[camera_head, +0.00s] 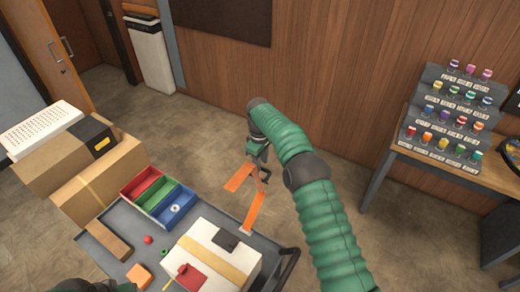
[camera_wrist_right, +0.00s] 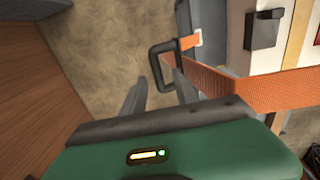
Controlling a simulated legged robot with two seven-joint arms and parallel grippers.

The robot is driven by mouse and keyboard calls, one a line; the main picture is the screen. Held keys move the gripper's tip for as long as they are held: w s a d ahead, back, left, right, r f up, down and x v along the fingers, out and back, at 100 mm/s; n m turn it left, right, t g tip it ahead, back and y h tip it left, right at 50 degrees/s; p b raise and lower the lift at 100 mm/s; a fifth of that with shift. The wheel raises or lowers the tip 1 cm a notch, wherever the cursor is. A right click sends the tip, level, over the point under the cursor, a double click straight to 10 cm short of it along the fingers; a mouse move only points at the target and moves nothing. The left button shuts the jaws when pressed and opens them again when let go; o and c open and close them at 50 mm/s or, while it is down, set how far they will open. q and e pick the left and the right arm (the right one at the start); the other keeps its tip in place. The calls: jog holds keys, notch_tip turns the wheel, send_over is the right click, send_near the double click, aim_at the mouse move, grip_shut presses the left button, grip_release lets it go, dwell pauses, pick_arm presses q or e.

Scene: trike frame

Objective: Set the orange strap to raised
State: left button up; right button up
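The orange strap (camera_head: 254,212) rises from the edge of the grey cart, beside the white box, toward my right gripper. Another orange flap (camera_head: 239,177) sticks out to the left near the gripper. In the right wrist view the strap (camera_wrist_right: 255,86) runs across the right side, with a black loop (camera_wrist_right: 163,66) on it. My right gripper (camera_head: 264,174) is at the strap's upper part. Its two fingers (camera_wrist_right: 160,92) are apart, with the loop's lower end near the gap; contact is unclear. A green part of my left arm shows at the bottom left; its fingers are hidden.
The grey cart (camera_head: 112,262) carries a white box (camera_head: 205,236), red, green and blue bins (camera_head: 160,195) and small loose items. Cardboard boxes (camera_head: 105,180) stand at left. A wooden table (camera_head: 445,163) with a stepped rack is at right. Floor between is clear.

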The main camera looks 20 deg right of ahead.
notch_tip(320, 180, up, 15)
jog(key=p, duration=0.2)
jog(key=shift+s+a, duration=0.25)
jog(key=shift+a, duration=0.2)
jog(key=shift+d+f, duration=0.15)
